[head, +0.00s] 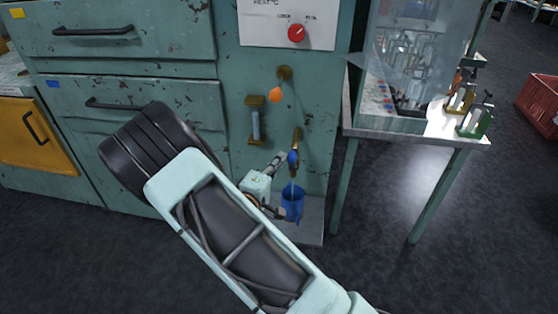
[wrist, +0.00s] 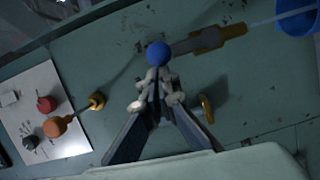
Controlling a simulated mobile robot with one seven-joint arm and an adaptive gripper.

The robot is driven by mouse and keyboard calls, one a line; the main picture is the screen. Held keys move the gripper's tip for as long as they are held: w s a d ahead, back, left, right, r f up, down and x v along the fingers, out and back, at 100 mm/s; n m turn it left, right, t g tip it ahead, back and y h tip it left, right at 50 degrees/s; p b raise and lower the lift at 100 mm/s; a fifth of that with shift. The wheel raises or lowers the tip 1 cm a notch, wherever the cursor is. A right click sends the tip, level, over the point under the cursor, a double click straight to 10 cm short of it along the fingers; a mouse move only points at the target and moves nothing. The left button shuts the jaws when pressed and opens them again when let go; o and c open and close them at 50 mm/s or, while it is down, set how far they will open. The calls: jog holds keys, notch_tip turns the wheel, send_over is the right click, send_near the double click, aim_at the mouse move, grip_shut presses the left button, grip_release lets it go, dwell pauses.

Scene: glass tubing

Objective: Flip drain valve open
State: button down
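The drain valve is a brass tap (head: 296,140) low on the green cabinet front, with a blue ball knob (head: 293,157) on its lever. The wrist view shows its brass spout (wrist: 232,31) and the blue knob (wrist: 158,53). A thin pale stream runs from the spout into a blue cup (head: 292,203) below. My gripper (head: 278,161) is beside the knob, at its left. In the wrist view the fingertips (wrist: 157,76) are drawn together right at the knob, seemingly empty. Whether they touch it I cannot tell.
Above the tap are an orange knob (head: 275,95) on a brass stem and a brass-ended sight glass (head: 256,121). A control panel with a red dial (head: 297,33) is higher. A metal-topped table (head: 410,137) stands close at the right. A red crate (head: 541,103) is far right.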

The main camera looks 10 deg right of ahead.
dwell(0.3)
jog(key=s+a+r, duration=0.1)
jog(key=s+a, duration=0.6)
jog(key=a, duration=0.2)
jog(key=shift+a, duration=0.15)
jog(key=shift+r, duration=0.15)
